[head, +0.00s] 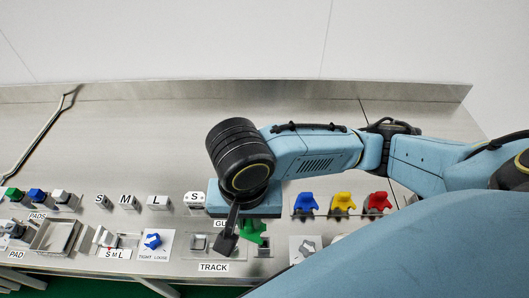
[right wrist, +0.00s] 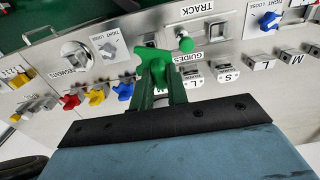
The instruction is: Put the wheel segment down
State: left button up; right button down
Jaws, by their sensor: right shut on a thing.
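The green wheel segment (right wrist: 155,62) is between the fingers of my right gripper (right wrist: 160,90), which is shut on it. In the head view the green segment (head: 252,231) shows below the gripper, partly hidden by the wrist. I cannot tell whether it touches the panel. The blue (head: 305,203), yellow (head: 343,203) and red (head: 378,202) segments stand in a row to its right. A round metal holder (right wrist: 76,53) beside the SEGMENTS label appears empty. My left gripper is not in view.
The steel panel (head: 120,135) is bare toward the back. A blue tight/loose knob (head: 152,241) and a TRACK label (head: 214,267) lie left of the gripper. Guide blocks marked L and S (right wrist: 228,72) stand close to it. Coloured pads (head: 36,195) are at far left.

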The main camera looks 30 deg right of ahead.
jog(key=w+d+f+t+h+b, duration=0.1)
jog(key=w+d+b, duration=0.1)
jog(key=w+d, duration=0.5)
jog(key=w+d+f+t+h+b, duration=0.15)
jog(key=w+d, duration=0.25)
jog(key=w, duration=0.6)
jog(key=shift+y, duration=0.45)
jog(key=b+x, duration=0.1)
jog(key=x, duration=0.4)
jog(key=shift+w+b, duration=0.35)
jog(key=shift+w, duration=0.05)
jog(key=shift+w+f, duration=0.1)
jog(key=shift+f, duration=0.05)
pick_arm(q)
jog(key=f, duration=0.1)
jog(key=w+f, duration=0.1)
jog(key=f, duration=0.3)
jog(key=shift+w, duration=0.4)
pick_arm(e)
jog(key=w+d+g+y, duration=0.1)
jog(key=w+f+g, duration=0.1)
jog(key=g, duration=0.1)
jog(key=shift+w+d+y, duration=0.35)
jog(key=shift+w+y, duration=0.05)
